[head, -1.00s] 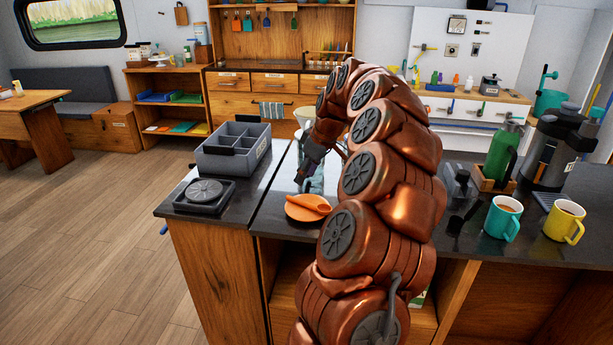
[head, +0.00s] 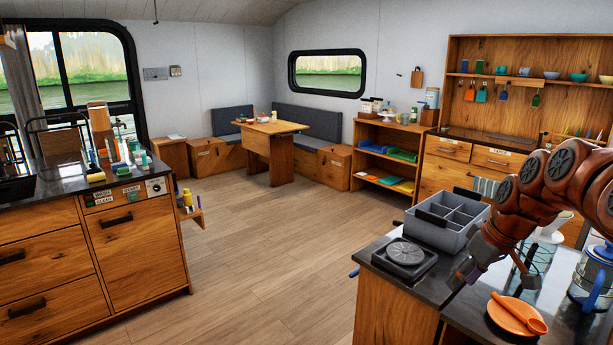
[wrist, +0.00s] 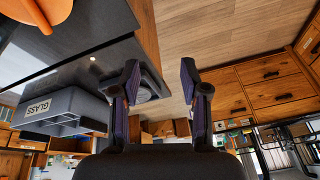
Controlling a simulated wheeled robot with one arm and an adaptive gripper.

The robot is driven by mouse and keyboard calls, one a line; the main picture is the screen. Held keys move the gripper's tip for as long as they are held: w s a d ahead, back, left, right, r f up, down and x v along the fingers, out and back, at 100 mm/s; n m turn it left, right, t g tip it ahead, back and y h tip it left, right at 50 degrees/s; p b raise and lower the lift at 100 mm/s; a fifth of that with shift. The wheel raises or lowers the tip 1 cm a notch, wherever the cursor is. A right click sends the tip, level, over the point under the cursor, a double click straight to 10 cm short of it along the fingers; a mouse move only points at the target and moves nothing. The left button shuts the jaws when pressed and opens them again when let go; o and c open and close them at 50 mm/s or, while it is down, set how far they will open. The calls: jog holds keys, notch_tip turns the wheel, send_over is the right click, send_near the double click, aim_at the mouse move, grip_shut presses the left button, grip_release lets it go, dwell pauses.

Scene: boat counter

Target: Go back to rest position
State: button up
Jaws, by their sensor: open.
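My gripper (wrist: 160,80) is open and empty in the wrist view, with its two dark fingers apart. In the head view my copper-coloured arm reaches in from the right edge, above the dark counter (head: 461,309). The gripper end is beside the grey divided bin and behind the orange plate (head: 517,316), which has an orange utensil on it. The plate also shows at the top left of the wrist view (wrist: 20,8). I see nothing between the fingers.
The grey divided bin (head: 428,232) and a black square device with a round top (head: 404,253) stand on the counter's left part. The bin's GLASS label shows in the wrist view (wrist: 37,108). A blue-handled jug (head: 592,277) stands at right. Open floor (head: 285,240) lies left of the counter.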

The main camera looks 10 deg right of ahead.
jog(key=s+a+f+g, duration=0.2)
jog(key=s+a, duration=0.9)
jog(key=a, duration=0.5)
jog(key=s+a+f+m+g+h, duration=0.1)
jog(key=s+a+f, duration=0.1)
jog(key=s, duration=0.7)
jog(key=s+a+f+m+g+h, duration=0.1)
jog(key=s+f, duration=0.3)
jog(key=s, duration=0.6)
jog(key=shift+a+m+g+p, duration=0.4)
jog(key=shift+a+m+g, duration=0.1)
jog(key=shift+a+m, duration=0.2)
